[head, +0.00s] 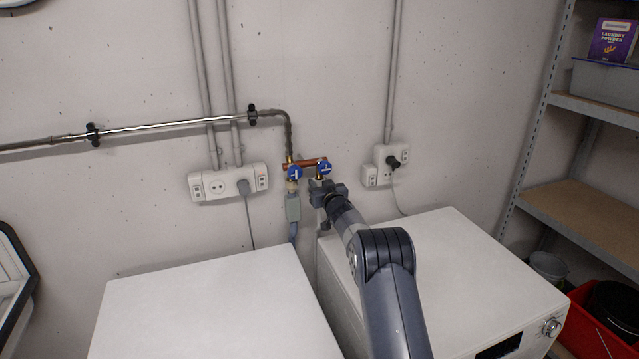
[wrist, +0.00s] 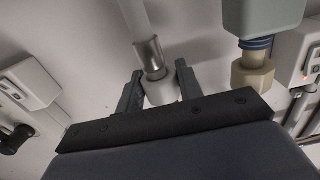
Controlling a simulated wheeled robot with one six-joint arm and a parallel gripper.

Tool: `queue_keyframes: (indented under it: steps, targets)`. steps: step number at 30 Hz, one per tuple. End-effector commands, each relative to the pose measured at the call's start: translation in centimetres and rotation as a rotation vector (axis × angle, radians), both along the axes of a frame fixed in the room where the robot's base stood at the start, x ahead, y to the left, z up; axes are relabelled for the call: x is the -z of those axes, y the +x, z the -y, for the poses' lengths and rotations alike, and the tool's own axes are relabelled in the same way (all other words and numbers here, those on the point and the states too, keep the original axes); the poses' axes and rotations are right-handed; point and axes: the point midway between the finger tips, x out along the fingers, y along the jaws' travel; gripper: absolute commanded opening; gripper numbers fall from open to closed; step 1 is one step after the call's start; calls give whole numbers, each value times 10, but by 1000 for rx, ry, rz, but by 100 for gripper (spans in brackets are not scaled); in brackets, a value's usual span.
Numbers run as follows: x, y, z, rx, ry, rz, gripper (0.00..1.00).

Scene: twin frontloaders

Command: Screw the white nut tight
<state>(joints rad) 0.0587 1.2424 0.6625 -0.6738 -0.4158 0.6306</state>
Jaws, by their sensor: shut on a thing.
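In the wrist view, the white nut (wrist: 160,88) sits between the two fingers of my gripper (wrist: 160,84), at the end of a hose with a metal sleeve (wrist: 150,56). My gripper is shut on the nut. In the head view my gripper (head: 322,188) is at the wall just below the right blue valve (head: 325,168). The nut is hidden there behind the gripper. The thread that the nut meets is hidden, so I cannot tell how far it is screwed on.
Left of it, the left blue valve (head: 294,172) has a hose with a grey box (head: 293,208); its beige nut (wrist: 253,74) shows close by in the wrist view. A socket strip (head: 228,183) and socket (head: 378,174) flank the valves. Two white machines (head: 215,305) (head: 450,265) stand below.

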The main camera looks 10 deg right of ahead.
Motion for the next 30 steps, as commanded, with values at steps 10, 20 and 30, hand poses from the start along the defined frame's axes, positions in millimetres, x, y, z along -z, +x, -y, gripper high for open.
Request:
queue_keyframes:
  steps: [10,20,30]
  targets:
    - [-8,2,1,-39,-2,6,15]
    - [-9,1,0,-101,-1,6,14]
    - [-6,1,1,-224,-2,11,14]
